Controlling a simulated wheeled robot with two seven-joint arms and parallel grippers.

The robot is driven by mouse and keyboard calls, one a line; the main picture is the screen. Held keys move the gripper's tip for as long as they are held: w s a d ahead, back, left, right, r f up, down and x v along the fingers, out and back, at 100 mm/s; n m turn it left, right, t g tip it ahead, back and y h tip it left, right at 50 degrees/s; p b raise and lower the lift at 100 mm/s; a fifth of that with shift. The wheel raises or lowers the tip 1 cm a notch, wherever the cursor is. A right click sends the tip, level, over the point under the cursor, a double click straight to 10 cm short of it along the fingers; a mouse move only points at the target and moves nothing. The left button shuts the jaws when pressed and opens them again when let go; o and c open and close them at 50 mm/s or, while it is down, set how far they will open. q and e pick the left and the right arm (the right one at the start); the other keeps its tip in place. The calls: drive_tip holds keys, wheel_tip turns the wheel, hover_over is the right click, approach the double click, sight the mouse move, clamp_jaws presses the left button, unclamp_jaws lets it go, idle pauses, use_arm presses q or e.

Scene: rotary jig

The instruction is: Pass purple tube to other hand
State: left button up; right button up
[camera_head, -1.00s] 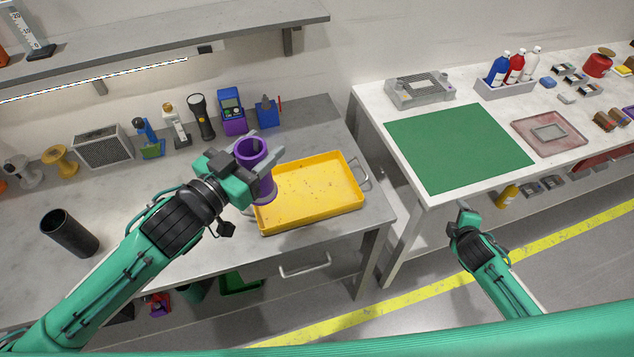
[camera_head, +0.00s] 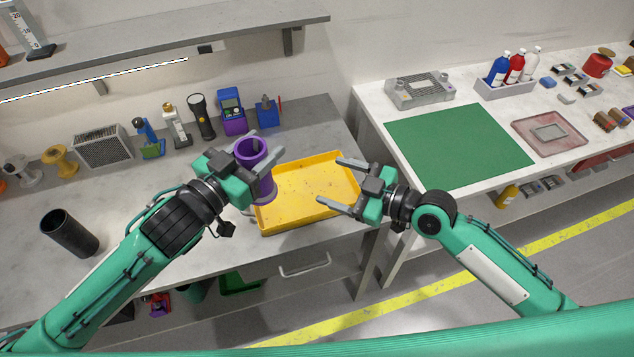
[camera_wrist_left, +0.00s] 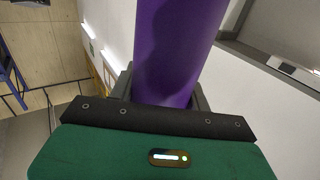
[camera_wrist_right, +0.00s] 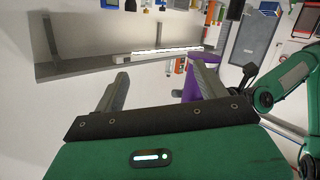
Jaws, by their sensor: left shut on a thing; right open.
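The purple tube (camera_head: 257,168) is a hollow cylinder, held roughly upright with its open end up, above the left part of the yellow tray. My left gripper (camera_head: 262,160) is shut on it, with a finger on each side. In the left wrist view the tube (camera_wrist_left: 175,50) fills the space between the fingers. My right gripper (camera_head: 338,182) is open and empty, to the right of the tube over the tray's right side, its fingers pointing left toward the tube. In the right wrist view the tube (camera_wrist_right: 193,80) shows partly behind the right-hand finger.
The yellow tray (camera_head: 310,215) sits on the grey bench below both grippers. A torch (camera_head: 201,116) and other items line the back. A white table with a green mat (camera_head: 460,147) is at the right.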

drive_tip(key=s+a+r+g+y, duration=0.2)
drive_tip(key=s+a+r+y, duration=0.1)
drive_tip(key=s+a+r, duration=0.25)
drive_tip(key=shift+m, duration=0.3)
drive_tip(key=x, duration=1.1)
drive_tip(key=shift+w+a+r, duration=0.2)
drive_tip(key=shift+w+r, duration=0.15)
drive_tip(key=shift+w, duration=0.1)
drive_tip(key=c, duration=1.2)
use_arm(q)
drive_tip(key=o, duration=1.4)
use_arm(e)
drive_tip(key=shift+o, duration=0.2)
use_arm(q)
drive_tip(key=shift+o, duration=0.2)
